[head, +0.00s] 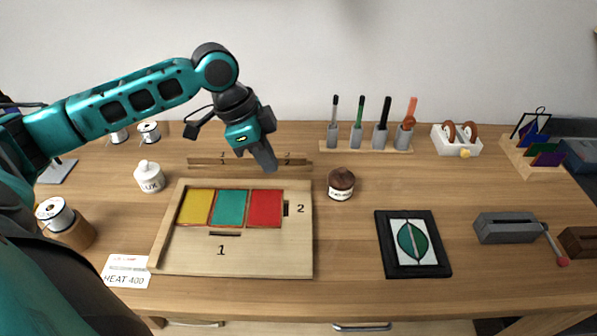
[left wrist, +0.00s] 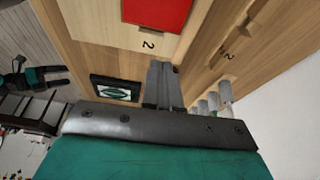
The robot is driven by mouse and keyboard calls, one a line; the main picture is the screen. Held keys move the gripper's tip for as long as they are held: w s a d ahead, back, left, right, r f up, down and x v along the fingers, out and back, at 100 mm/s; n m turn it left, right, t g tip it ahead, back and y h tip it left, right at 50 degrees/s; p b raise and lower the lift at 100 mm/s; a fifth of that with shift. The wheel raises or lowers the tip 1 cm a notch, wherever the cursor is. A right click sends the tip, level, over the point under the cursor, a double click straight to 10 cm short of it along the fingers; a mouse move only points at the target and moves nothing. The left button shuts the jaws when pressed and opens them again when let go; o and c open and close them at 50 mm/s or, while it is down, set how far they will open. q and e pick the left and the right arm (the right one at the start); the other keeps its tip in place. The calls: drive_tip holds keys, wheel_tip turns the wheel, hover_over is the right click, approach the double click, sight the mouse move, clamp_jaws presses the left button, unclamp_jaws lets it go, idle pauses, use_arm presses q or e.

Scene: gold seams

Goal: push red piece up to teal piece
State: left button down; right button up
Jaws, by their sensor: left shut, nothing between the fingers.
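The red piece (head: 266,208) lies flat in the wooden tray (head: 270,258), at the right end of a row. The teal piece (head: 230,208) lies just left of it; they sit very close, and I cannot tell if their edges touch. My left gripper (head: 271,167) is shut and empty, held above the tray's back edge, behind the red piece and apart from it. In the left wrist view the shut fingers (left wrist: 164,68) point toward the wood, and part of the red piece (left wrist: 157,12) shows at the top. The teal piece is out of that view.
A yellow piece (head: 195,207) lies left of the teal one. Slots marked 1 and 2 are in the tray. A slatted wooden strip (head: 200,163) lies behind it. A brown-lidded jar (head: 341,183) and the LUX pot (head: 149,177) flank it. The tray's front is clear.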

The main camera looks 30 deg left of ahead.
sight(281, 201)
use_arm(q)
drive_tip(key=x, duration=0.8)
drive_tip(key=shift+d+f, duration=0.1)
drive_tip(key=shift+f, duration=0.1)
drive_tip(key=shift+w+d+f, duration=0.1)
drive_tip(key=shift+d+f, duration=0.05)
drive_tip(key=shift+f, duration=0.5)
use_arm(e)
drive_tip(key=shift+s+f, duration=0.2)
drive_tip(key=shift+s, duration=0.25)
drive_tip(key=shift+w, duration=0.1)
use_arm(q)
drive_tip(key=shift+s+a, duration=0.3)
drive_tip(key=shift+a, duration=0.2)
drive_tip(key=shift+s+a, duration=0.2)
drive_tip(key=shift+a, duration=0.1)
use_arm(e)
drive_tip(key=shift+s+a, duration=0.5)
drive_tip(key=shift+a, duration=0.15)
